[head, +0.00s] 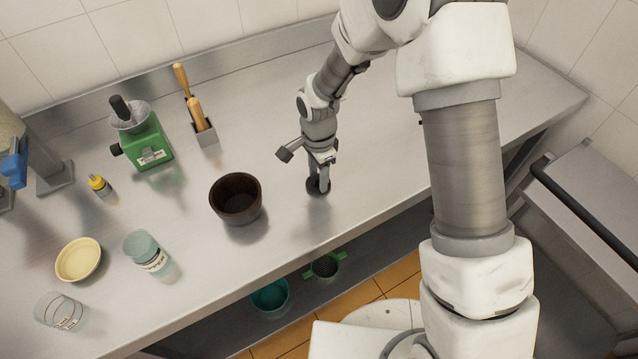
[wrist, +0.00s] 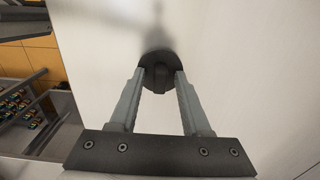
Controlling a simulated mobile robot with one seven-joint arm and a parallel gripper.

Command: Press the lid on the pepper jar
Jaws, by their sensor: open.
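A dark round lid (wrist: 158,58) with a raised knob lies on the steel counter; it also shows in the head view (head: 312,189), partly covered by my fingers. My gripper (head: 319,181) points down over it. In the wrist view my gripper (wrist: 160,75) is open, one finger on each side of the knob; I cannot tell whether they touch it. A dark brown open-topped pot (head: 237,213) stands left of the gripper; it looks like the pepper jar, but no label shows. Its inside looks dark.
A glass jar with a teal lid (head: 141,246), a cream bowl (head: 79,260) and a glass beaker (head: 59,312) stand at the left front. Counter right of the gripper is clear.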

